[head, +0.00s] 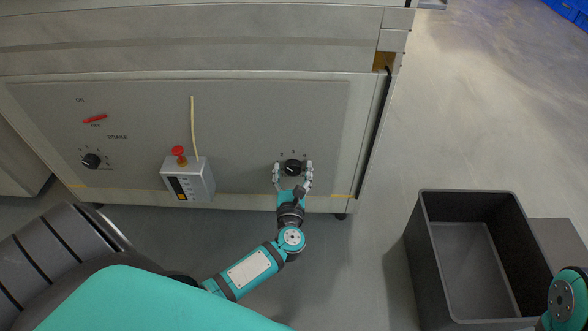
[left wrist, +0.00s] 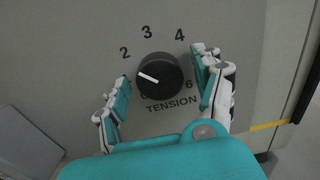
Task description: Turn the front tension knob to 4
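The front tension knob (head: 292,167) is a round black knob on the grey cabinet panel, at the lower right of the panel in the head view. In the left wrist view the knob (left wrist: 160,75) sits above the word TENSION, with numbers around it. Its white pointer line faces left and slightly up, below the 2 and well away from the 4. My left gripper (head: 293,172) is open, with one finger on each side of the knob. Gaps show between fingers and knob. The left finger partly hides the scale's left end. My right gripper is out of view.
A grey box with a red button (head: 188,180) is left of the tension knob. Another black knob (head: 91,160) and a red switch (head: 95,118) are farther left. An empty dark crate (head: 428,245) stands on the floor at right. Floor between cabinet and crate is clear.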

